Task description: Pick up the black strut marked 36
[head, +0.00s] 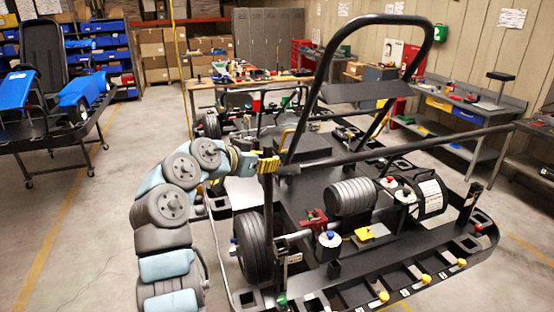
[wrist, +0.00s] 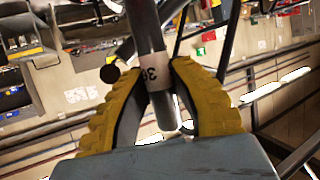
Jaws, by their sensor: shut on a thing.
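The black strut (head: 400,146) is a long thin bar above the kart frame, running from my gripper toward the right in the head view. In the wrist view a dark round bar (wrist: 145,30) with a pale label reading 36, turned over, lies between my yellow fingers. My gripper (head: 268,165) is shut on it near its left end. The bar's rounded tip shows just below the label in the wrist view. Whether the far right end touches anything, I cannot tell.
The kart frame (head: 330,282) with wheels, a ribbed grey cylinder (head: 352,196) and yellow knobs lies below the strut. A tall black hoop (head: 427,45) rises behind my gripper. Workbenches (head: 460,112) line the right wall. A second kart stand (head: 62,135) is at the left; floor between is clear.

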